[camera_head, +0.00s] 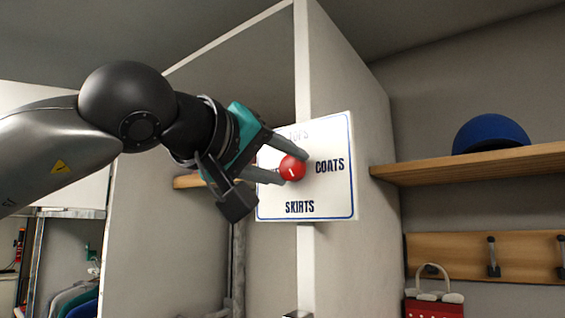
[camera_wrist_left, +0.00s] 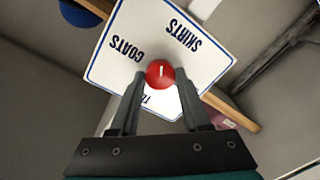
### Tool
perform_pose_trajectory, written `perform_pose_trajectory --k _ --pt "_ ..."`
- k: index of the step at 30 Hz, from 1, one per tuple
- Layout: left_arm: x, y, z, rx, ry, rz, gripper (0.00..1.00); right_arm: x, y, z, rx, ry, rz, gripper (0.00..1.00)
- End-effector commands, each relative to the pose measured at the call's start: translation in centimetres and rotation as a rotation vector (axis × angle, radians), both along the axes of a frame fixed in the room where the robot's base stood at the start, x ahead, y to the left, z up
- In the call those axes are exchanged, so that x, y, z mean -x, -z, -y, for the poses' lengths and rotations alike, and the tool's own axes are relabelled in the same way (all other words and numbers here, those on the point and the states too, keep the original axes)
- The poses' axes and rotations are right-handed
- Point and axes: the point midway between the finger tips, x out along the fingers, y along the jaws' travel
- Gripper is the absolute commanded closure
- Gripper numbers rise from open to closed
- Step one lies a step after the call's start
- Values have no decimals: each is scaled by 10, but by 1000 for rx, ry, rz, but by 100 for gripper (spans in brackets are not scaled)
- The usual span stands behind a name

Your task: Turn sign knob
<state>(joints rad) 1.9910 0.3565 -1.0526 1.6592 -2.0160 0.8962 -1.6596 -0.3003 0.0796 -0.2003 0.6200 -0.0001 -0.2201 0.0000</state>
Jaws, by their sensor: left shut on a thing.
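The sign (camera_head: 330,195) is a white board with a blue border on the front edge of an upright partition. It reads COATS at right and SKIRTS at the bottom; the top word is partly covered, and the left side is hidden by my gripper. The round red sign knob (camera_head: 291,170) with a short white mark is at its middle. My left gripper (camera_head: 288,166) reaches in from the left, its fingers shut on the knob. In the left wrist view the knob (camera_wrist_left: 160,73) sits between the two fingertips, its white mark near vertical in the picture.
A wooden shelf (camera_head: 470,165) at right holds a blue cap (camera_head: 490,133). Below it are a rack with hooks (camera_head: 493,257) and a red bag (camera_head: 434,306). The partition (camera_head: 345,110) stands behind the sign. Hanging clothes (camera_head: 75,300) show at the lower left.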

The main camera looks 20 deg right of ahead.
Motion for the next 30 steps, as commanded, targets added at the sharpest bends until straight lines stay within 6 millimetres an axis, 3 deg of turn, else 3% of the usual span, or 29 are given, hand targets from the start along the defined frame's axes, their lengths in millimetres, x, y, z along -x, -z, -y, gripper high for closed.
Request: perform_pose_trajectory --k 15,30 --pt "0 1 0 -256 0 327 100 0 -5 0 0 0 0 50" --pt "0 1 0 -339 -1 433 100 0 -7 0 0 1 0 50"
